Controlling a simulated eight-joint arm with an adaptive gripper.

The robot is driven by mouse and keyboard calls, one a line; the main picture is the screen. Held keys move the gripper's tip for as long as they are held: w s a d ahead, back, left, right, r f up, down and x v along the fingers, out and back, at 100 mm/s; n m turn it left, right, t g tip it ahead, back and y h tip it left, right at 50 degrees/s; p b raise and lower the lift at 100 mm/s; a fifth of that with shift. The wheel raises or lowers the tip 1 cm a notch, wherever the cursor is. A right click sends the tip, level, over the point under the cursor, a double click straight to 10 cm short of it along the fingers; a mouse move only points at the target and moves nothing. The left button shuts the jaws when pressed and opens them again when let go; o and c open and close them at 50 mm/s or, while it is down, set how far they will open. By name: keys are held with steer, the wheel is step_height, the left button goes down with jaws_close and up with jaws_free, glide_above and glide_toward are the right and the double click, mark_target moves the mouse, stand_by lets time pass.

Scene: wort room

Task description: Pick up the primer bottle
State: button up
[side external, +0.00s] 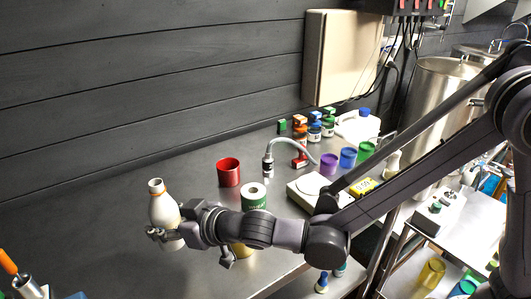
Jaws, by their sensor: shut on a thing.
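A white bottle (163,208) with a narrow neck, an orange ring and a brownish top is at the left in the side external view. It looks like the primer bottle, but no label can be read. My gripper (163,234) is shut on its lower part, with a finger across the front. The bottle is nearly upright, tilted slightly to the left. I cannot tell whether its base touches the steel table or is clear of it.
A red cup (228,172) and a green-and-white roll (253,197) stand behind my wrist. A white scale (308,190), a bottle with a bent tube (268,166) and coloured cups (348,157) are farther right. An orange-handled tool in a metal holder (27,287) is at lower left.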

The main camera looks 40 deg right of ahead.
steer(key=w+d+r, duration=0.1)
steer(key=d+r, duration=0.3)
steer(key=d, duration=0.3)
steer(key=shift+w+d+r, duration=0.15)
steer(key=shift+r, duration=0.1)
stand_by(0.4)
steer(key=shift+r, duration=0.15)
stand_by(1.4)
